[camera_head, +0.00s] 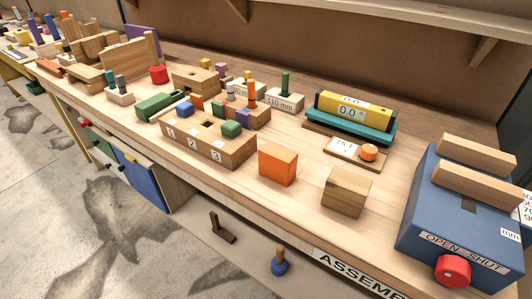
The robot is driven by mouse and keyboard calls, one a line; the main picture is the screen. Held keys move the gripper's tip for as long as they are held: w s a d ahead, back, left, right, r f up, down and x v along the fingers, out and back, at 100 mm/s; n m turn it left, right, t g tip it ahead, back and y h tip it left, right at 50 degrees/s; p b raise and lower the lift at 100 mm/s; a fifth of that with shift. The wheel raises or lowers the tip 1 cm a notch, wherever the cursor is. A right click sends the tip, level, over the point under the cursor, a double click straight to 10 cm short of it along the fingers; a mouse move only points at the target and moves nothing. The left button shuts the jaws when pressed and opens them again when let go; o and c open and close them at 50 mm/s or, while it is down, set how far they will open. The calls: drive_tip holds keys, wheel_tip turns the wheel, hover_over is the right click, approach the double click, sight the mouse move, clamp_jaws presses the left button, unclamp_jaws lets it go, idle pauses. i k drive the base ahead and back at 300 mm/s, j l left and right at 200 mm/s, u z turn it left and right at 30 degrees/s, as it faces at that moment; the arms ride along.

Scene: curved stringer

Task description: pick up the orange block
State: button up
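The orange block (278,164) stands upright on the wooden workbench, near its front edge and just right of the picture's middle. Its front and top faces show, and nothing covers it. It stands apart from the plain wooden block (346,192) to its right and from the numbered wooden block (208,146) to its left. My gripper is not in view.
A blue vise-like box (465,218) with wooden jaws and a red knob (453,271) fills the right end. A yellow and teal display (350,112) stands behind. Bare bench surface (290,135) lies behind the orange block. A shelf (340,18) runs above.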

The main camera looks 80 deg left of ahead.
sight(278, 164)
drive_tip(key=u, duration=1.7)
